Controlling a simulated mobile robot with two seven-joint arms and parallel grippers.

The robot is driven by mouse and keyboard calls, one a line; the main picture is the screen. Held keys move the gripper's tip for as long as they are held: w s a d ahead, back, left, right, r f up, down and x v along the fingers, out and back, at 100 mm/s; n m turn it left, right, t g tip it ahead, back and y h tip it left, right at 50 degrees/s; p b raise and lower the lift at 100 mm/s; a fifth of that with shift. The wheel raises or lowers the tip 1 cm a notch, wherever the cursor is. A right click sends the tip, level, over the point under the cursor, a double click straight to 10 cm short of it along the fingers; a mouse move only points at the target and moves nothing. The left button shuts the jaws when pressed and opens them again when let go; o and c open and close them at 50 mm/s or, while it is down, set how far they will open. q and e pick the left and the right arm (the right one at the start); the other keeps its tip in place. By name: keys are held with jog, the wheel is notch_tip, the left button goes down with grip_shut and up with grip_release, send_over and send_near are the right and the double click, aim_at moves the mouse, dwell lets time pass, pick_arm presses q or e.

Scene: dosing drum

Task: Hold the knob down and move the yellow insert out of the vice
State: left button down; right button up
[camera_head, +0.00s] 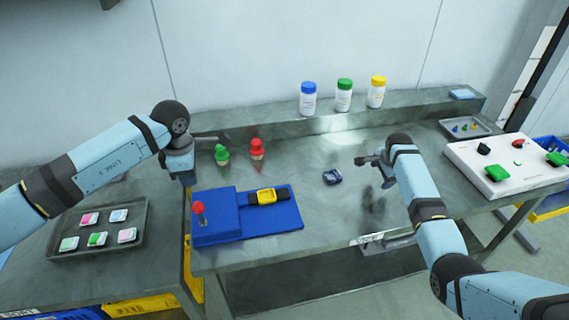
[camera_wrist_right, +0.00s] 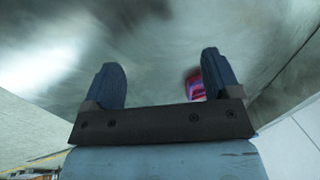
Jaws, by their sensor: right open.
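The blue vice (camera_head: 225,231) stands near the front edge of the table. Its red knob (camera_head: 198,208) is up on a short stem at the left end. The yellow insert (camera_head: 266,196) sits between the vice's dark jaws. My right gripper (camera_head: 362,161) is right of the vice, over the table, open and empty. Its two separated fingers also show in the right wrist view (camera_wrist_right: 158,85).
Green (camera_head: 221,155) and red (camera_head: 257,149) pieces stand behind the vice. Bottles (camera_head: 343,96) line the back ledge. A tray (camera_head: 67,253) lies left, a white switch panel (camera_head: 502,187) right.

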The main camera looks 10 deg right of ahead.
jog(key=shift+g+y, duration=0.5)
jog(key=shift+g, duration=0.4)
jog(key=w+a+r, duration=0.1)
jog(key=a, duration=0.6)
jog(key=w+a+r, duration=0.1)
jog(key=a, duration=0.5)
jog(key=w+a+r, duration=0.1)
jog(key=a, duration=0.6)
jog(key=shift+w+a+r, duration=0.1)
jog(key=shift+a+r, duration=0.25)
jog(key=shift+r, duration=0.05)
notch_tip(320, 180, up, 6)
jog(key=g, duration=0.1)
send_over(273, 195)
notch_tip(273, 195, down, 12)
jog(key=c, duration=1)
